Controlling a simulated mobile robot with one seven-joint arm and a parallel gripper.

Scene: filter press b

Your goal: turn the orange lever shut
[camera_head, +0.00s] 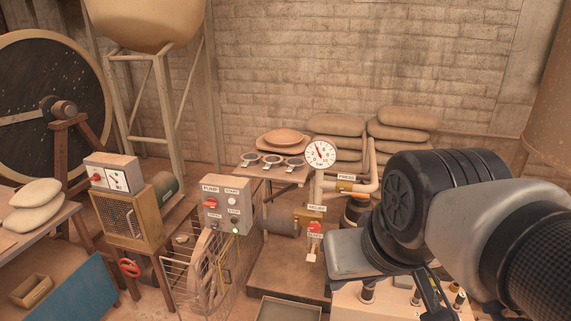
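I cannot make out an orange lever for certain. A small red-orange part (315,228) shows on the upright fitting below the tag that seems to read RELIEF (310,209), but its shape is too small to tell. A round dial gauge (320,153) stands above it on a pipe. The PRESS tag (346,177) is on the pipework to the right, and my arm hides part of what lies behind it. My arm fills the right side. Dark parts at its end (432,292) show low in the picture; the fingertips are not clear, and nothing is seen held.
A grey control box (227,205) marked PUMP has a red knob and a lit green lamp. A red handwheel (130,268) is at the left. Sacks (403,125) are stacked by the wall. A pale bench top (350,299) with small fittings lies under my arm.

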